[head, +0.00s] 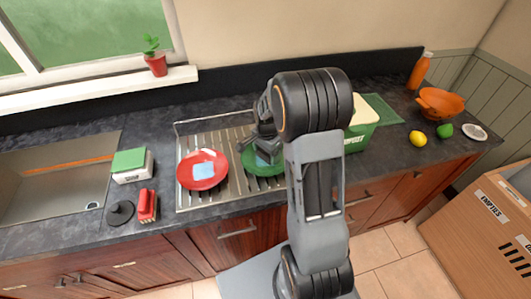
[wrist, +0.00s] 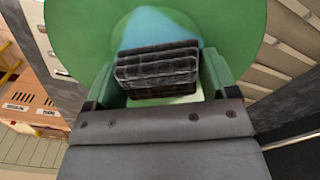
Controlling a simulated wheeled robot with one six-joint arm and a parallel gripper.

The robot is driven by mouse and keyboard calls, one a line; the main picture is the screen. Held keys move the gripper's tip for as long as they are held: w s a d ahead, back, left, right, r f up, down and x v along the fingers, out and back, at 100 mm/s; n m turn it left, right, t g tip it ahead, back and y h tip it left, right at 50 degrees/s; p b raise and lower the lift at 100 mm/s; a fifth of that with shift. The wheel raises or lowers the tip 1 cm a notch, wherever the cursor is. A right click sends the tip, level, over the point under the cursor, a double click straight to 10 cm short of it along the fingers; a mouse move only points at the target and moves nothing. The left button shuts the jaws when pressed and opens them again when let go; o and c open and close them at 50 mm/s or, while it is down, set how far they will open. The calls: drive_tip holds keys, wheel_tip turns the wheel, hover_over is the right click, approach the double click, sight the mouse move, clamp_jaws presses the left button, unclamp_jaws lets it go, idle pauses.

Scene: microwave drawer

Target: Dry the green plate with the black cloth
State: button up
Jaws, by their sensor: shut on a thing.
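The green plate (head: 250,166) lies on the metal draining rack, partly hidden by my arm. In the wrist view the green plate (wrist: 80,30) fills the top, with a light blue patch (wrist: 160,27) on its face. My gripper (wrist: 158,80) is shut on the black cloth (wrist: 158,62), a dark folded block between the fingers. The cloth overlaps the lower part of the blue patch in that view. In the head view my gripper (head: 265,146) is over the plate. I cannot tell whether the cloth touches the plate.
A red plate (head: 204,182) with a light blue patch lies left on the draining rack (head: 186,202). A green-and-white container (head: 361,128) stands close right of my arm. The sink (head: 50,190) is at left. Fruit and an orange bowl (head: 441,101) are at right.

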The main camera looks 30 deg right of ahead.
drive_tip(key=shift+s+a+f, duration=0.15)
drive_tip(key=shift+s+a, duration=0.1)
drive_tip(key=shift+a, duration=0.45)
drive_tip(key=shift+w+d, duration=0.25)
drive_tip(key=shift+d, duration=0.45)
drive_tip(key=shift+a, duration=0.15)
drive_tip(key=shift+s+a, duration=0.25)
drive_tip(key=shift+a, duration=0.3)
drive_tip(key=shift+w+d, duration=0.25)
drive_tip(key=shift+d, duration=0.45)
drive_tip(key=shift+s+a+b, duration=0.25)
drive_tip(key=shift+a+b, duration=0.1)
drive_tip(key=shift+a, duration=0.35)
drive_tip(key=shift+w+d, duration=0.25)
drive_tip(key=shift+d, duration=0.45)
